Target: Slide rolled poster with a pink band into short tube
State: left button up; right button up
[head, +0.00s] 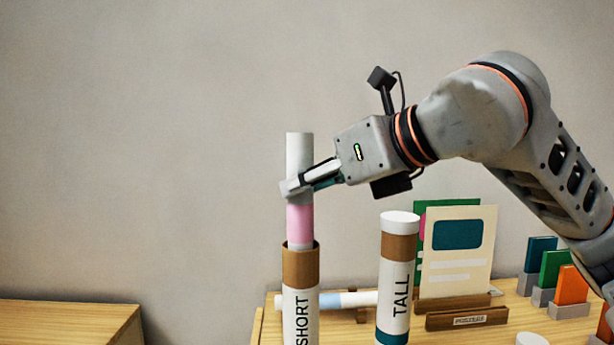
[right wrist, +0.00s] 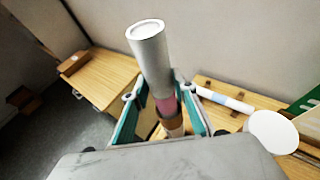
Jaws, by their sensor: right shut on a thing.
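The rolled poster (head: 300,155) is a white upright roll with a pink band (head: 300,225) low on it. My right gripper (head: 297,187) is shut on it just above the band. The poster's lower part meets the mouth of the short tube (head: 300,268), a brown-topped upright tube labelled SHORT, and appears to go into it; the lower end is hidden. In the right wrist view the poster (right wrist: 151,60) stands between the fingers, with the pink band and the brown tube rim (right wrist: 173,126) below. My left gripper is not in view.
A tall tube (head: 399,255) labelled TALL with a white top stands to the right. A white roll with a blue band (head: 348,299) lies behind the tubes. Cards (head: 460,250) in a wooden holder and small coloured blocks (head: 555,265) stand farther right. Another wooden table (head: 70,318) is at left.

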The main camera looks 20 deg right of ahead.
aim_at(309, 228)
notch_tip(309, 228, down, 2)
jog(key=shift+f+b, duration=0.15)
jog(key=shift+b, duration=0.3)
jog(key=shift+f+b, duration=0.4)
jog(key=shift+f, duration=0.5)
jog(key=shift+f+b, duration=0.35)
jog(key=shift+f, duration=1)
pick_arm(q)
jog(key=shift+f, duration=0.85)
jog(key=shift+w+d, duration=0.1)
pick_arm(e)
jog(key=o, duration=1.1)
jog(key=shift+o, duration=0.2)
